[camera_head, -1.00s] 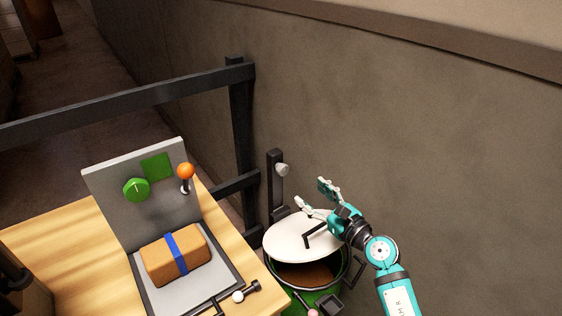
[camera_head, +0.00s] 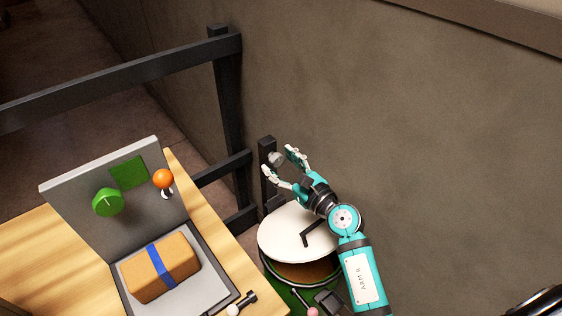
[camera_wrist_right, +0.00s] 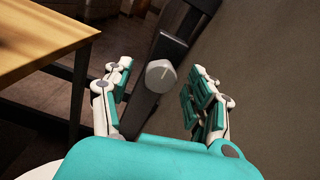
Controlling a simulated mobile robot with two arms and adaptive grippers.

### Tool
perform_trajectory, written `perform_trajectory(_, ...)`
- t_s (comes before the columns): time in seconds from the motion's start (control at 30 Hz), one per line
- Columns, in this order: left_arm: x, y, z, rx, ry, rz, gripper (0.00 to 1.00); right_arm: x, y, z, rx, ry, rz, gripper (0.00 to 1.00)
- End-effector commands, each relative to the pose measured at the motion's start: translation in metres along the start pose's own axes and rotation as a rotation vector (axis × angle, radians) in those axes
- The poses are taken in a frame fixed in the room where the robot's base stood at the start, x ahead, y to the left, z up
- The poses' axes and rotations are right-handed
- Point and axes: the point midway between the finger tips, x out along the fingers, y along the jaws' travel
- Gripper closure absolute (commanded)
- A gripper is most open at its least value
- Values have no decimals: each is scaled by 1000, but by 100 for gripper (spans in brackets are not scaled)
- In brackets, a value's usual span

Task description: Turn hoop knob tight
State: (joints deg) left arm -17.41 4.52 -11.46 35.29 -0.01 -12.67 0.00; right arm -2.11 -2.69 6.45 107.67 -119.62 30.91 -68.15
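The hoop knob, a grey-white round knob (camera_head: 275,158), sits on a dark upright post (camera_head: 267,180) beside the wall. In the right wrist view the knob (camera_wrist_right: 160,76) shows a pale line on its face and lies between the spread fingers. My right gripper (camera_head: 282,164) is open around the knob, with a finger on either side; in the wrist view the fingers (camera_wrist_right: 160,95) stand clear of it. A white lid (camera_head: 283,232) with a dark bent handle is below the gripper, on a green drum.
A wooden table (camera_head: 40,240) at left bears a grey-panelled device with a green knob (camera_head: 108,201), an orange ball lever (camera_head: 163,179) and a strapped brown package (camera_head: 160,268). A black railing (camera_head: 225,90) stands behind. The wall is close on the right.

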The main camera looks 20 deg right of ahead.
Motion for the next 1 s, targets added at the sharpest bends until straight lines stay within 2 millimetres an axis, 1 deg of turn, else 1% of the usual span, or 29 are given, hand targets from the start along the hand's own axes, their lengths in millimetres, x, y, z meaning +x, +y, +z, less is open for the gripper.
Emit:
perform_trajectory(0.03,0,0,1,0,-1,0,60,0,0,0,0,0,0,50)
perform_trajectory(0.3,0,0,-1,0,1,0,60,0,0,0,0,0,0,85)
perform_trajectory(0.4,0,0,-2,0,4,0,60,0,0,0,0,0,0,96)
perform_trajectory(0.67,-5,-1,-8,0,12,-1,60,0,0,1,28,1,0,96)
perform_trajectory(0.87,-19,-2,-9,0,12,-1,60,0,-1,3,125,3,1,96)
perform_trajectory(1.0,-32,-2,-10,0,12,-2,60,0,-2,4,235,4,0,96)
